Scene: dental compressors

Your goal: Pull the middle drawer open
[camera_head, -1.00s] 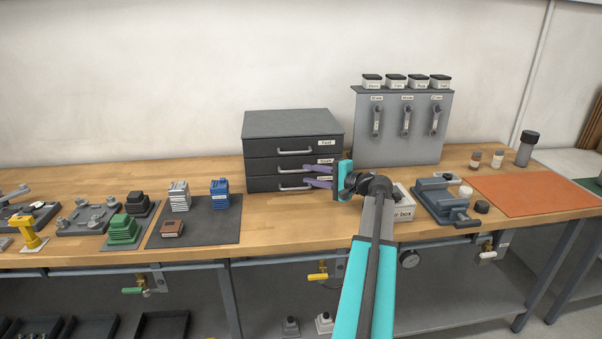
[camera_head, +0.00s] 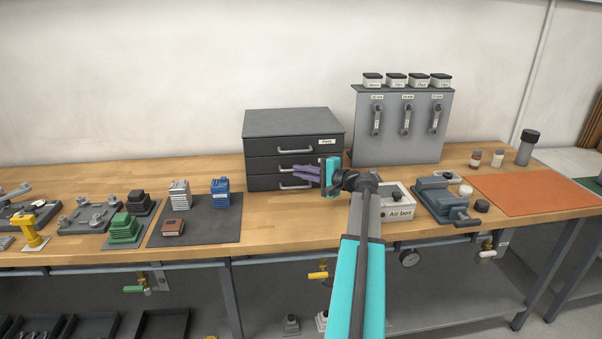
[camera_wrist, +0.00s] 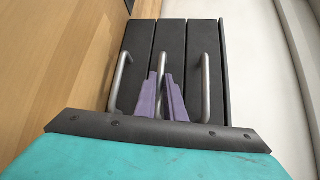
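A dark grey three-drawer cabinet (camera_head: 293,124) stands on the bench, with a silver bar handle on each drawer. In the wrist view the middle drawer's front (camera_wrist: 166,38) looks level with its neighbours. Its handle (camera_wrist: 161,68) runs between the purple fingers of my gripper (camera_wrist: 161,84), which are close together on both sides of it. In the head view my gripper (camera_head: 306,173) is at the cabinet front, and its fingers and body hide most of the middle handle. The top handle (camera_wrist: 206,88) and bottom handle (camera_wrist: 120,80) are free on either side.
Bare bench lies in front of the cabinet.

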